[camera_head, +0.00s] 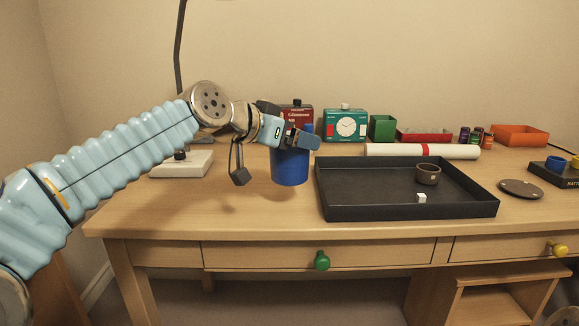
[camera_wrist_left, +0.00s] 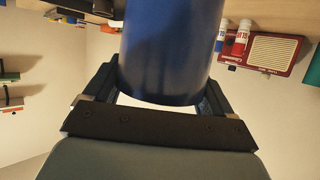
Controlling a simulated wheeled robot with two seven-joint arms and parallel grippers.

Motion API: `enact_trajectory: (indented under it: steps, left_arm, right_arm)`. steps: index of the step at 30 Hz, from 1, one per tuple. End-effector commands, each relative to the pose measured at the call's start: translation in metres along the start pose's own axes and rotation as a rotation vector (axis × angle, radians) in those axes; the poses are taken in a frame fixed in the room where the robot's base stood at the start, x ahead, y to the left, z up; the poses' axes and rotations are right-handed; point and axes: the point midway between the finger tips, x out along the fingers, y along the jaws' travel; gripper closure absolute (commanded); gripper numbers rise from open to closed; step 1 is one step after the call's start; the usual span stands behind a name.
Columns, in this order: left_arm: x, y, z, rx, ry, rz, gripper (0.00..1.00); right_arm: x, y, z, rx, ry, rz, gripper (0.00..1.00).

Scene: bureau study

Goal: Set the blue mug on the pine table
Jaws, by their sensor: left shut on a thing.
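The blue mug (camera_head: 290,168) is held upright by my left gripper (camera_head: 297,142) over the left half of a light wooden desk (camera_head: 255,222). A shadow lies on the desk to its left, so it seems a little above the top. In the left wrist view the mug (camera_wrist_left: 170,50) fills the space between the two fingers, and the gripper (camera_wrist_left: 160,92) is shut on it. A lower wooden piece (camera_head: 510,276) with an open shelf stands at the bottom right; I cannot tell which of the two is the pine table. My right gripper is out of view.
A black tray (camera_head: 350,206) with a small brown cup (camera_head: 428,174) and a white cube (camera_head: 421,198) is right of the mug. A white roll (camera_head: 400,151), boxes and jars line the back. A lamp base (camera_head: 183,163) stands left. The desk's front left is clear.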

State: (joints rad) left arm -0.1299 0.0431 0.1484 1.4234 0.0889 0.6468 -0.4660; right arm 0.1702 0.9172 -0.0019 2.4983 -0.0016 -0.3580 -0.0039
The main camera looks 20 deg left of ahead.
Motion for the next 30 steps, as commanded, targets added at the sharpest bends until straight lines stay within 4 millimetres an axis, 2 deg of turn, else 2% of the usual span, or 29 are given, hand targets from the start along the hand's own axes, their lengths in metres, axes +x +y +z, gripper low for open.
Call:
enact_trajectory:
  steps: [5, 10, 15, 27, 28, 30]
  left_arm:
    - [0.010, -0.010, 0.010, 0.001, 0.002, -0.002, 0.79]
    - [0.027, -0.025, 0.031, -0.002, -0.001, -0.002, 0.79]
    - [0.035, -0.023, 0.051, 0.001, 0.002, -0.001, 0.79]
    - [0.037, -0.022, 0.055, 0.001, 0.002, -0.001, 0.79]
    - [0.036, -0.023, 0.055, 0.001, 0.001, 0.000, 0.13]
    - [0.036, -0.023, 0.054, 0.001, 0.000, 0.000, 0.02]
  right_arm:
    - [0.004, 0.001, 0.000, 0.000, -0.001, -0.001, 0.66]
    - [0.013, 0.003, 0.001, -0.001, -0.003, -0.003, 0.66]
    - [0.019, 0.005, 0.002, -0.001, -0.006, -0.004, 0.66]
    - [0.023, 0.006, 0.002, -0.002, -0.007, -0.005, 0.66]
    - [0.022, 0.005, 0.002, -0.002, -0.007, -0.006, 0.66]
    - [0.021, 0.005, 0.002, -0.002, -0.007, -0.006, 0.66]
